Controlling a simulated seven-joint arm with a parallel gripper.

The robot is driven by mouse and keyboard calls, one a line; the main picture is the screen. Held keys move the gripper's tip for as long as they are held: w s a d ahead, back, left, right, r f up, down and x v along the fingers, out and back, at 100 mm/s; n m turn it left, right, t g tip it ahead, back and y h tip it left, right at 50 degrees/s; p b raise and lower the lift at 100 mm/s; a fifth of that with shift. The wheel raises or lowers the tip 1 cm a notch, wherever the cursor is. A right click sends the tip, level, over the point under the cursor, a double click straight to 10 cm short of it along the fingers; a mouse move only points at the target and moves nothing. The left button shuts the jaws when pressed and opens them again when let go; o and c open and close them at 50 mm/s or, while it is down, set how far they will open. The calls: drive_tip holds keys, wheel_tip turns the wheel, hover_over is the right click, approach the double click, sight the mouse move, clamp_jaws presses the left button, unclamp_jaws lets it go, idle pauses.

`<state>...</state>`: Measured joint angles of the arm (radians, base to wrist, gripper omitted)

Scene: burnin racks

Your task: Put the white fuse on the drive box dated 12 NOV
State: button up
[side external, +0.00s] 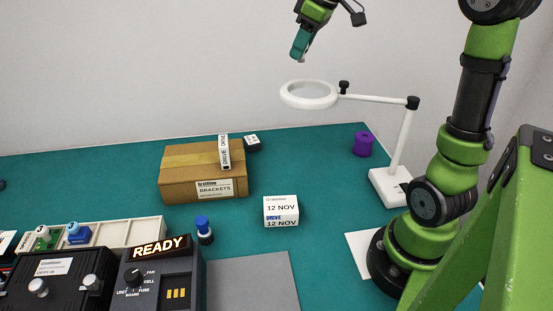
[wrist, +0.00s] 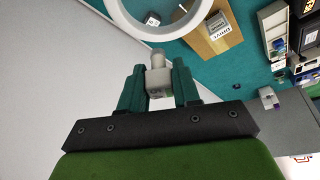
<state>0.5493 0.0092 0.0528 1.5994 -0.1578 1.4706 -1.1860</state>
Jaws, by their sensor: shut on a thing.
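My gripper (side external: 301,54) is raised high above the far part of the table, left of and above the magnifier ring. In the wrist view my gripper (wrist: 158,85) is shut on the white fuse (wrist: 157,78), a pale block with a narrower rounded end pointing away from me. The fuse is almost hidden in the side view. The drive box dated 12 NOV (side external: 281,211), white with blue DRIVE lettering, sits on the green mat well below my gripper, right of the cardboard box. Its top looks bare.
A white magnifier lamp (side external: 308,104) stands between my gripper and the mat's right side. Mat around the 12 NOV box is clear.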

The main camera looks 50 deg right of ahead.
drive_tip(key=s+a+n+g+y, duration=0.1)
drive_tip(key=s+a+n, duration=0.15)
drive_tip(key=a, duration=0.35)
drive_tip(key=s+a+n+y, duration=0.1)
drive_tip(key=a+n, duration=0.3)
drive_tip(key=a, duration=0.2)
drive_tip(key=n+g+y, duration=0.1)
drive_tip(key=n+g, duration=0.1)
drive_tip(key=n, duration=0.3)
hover_over(274, 208)
drive_tip(key=d, duration=0.2)
drive_tip(key=f, duration=0.1)
drive_tip(key=shift+m, duration=0.25)
drive_tip(key=f, duration=2.6)
drive_tip(key=shift+s+a, duration=0.15)
drive_tip(key=shift+s, duration=0.15)
drive_tip(key=o, duration=1)
drive_tip(key=shift+o, duration=0.2)
